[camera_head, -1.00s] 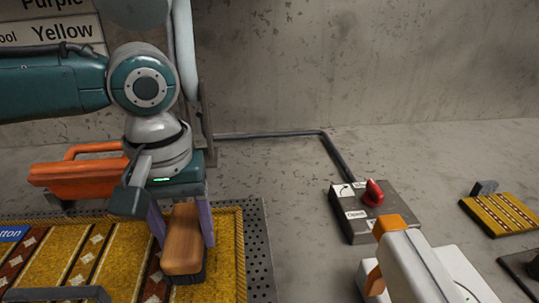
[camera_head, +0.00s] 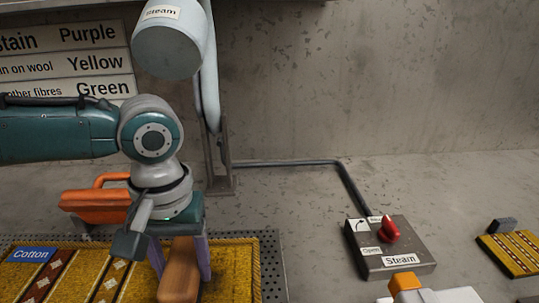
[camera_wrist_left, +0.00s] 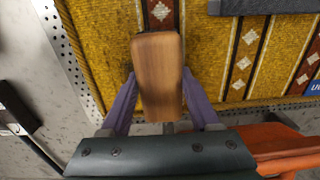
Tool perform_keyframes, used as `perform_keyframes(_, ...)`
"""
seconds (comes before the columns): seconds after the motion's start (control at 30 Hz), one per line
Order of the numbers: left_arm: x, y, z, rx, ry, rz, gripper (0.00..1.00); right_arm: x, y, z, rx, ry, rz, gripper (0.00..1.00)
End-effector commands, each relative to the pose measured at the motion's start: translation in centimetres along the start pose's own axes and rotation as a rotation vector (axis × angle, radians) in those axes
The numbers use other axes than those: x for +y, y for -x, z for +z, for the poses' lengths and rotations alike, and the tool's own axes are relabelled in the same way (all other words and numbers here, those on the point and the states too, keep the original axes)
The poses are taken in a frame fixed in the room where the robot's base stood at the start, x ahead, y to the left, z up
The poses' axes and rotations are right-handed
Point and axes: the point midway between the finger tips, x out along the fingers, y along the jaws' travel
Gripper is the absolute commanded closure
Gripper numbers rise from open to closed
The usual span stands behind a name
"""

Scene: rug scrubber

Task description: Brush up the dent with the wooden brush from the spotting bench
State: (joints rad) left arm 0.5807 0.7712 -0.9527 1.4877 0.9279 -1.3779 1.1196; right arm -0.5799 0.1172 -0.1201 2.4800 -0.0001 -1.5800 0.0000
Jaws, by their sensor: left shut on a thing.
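The wooden brush (camera_head: 180,272) is held between the purple fingers of my left gripper (camera_head: 182,262), which is shut on it. The brush also shows in the left wrist view (camera_wrist_left: 158,75), its brown wooden back facing the camera. It is over the yellow patterned rug (camera_head: 95,280), close to the rug's right edge and by a dark red stripe. The bristles are hidden, so I cannot tell whether they touch the pile. The rug carries a blue "Cotton" label (camera_head: 32,255). I cannot make out a dent. My right gripper is not in view.
A perforated metal bench (camera_head: 270,265) lies under the rug. An orange tool (camera_head: 95,207) is behind my wrist. At right are a "Steam" box with a red knob (camera_head: 390,230), a white-and-orange thing (camera_head: 405,282) and a small rug sample (camera_head: 515,255). A grey nozzle (camera_head: 168,45) hangs above.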

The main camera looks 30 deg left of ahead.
Motion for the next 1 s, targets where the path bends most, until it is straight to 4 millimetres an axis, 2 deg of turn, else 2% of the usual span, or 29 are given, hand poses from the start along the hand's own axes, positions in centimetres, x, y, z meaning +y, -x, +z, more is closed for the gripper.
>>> perform_keyframes(0.13, 1.1, -0.1, 0.3, -0.004, -0.005, 0.008, 0.95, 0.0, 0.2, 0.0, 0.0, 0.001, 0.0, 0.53)
perform_keyframes(1.0, 4.1, 0.0, 0.1, 0.0, -0.004, 0.014, 0.95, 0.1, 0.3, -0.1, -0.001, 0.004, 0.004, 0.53)
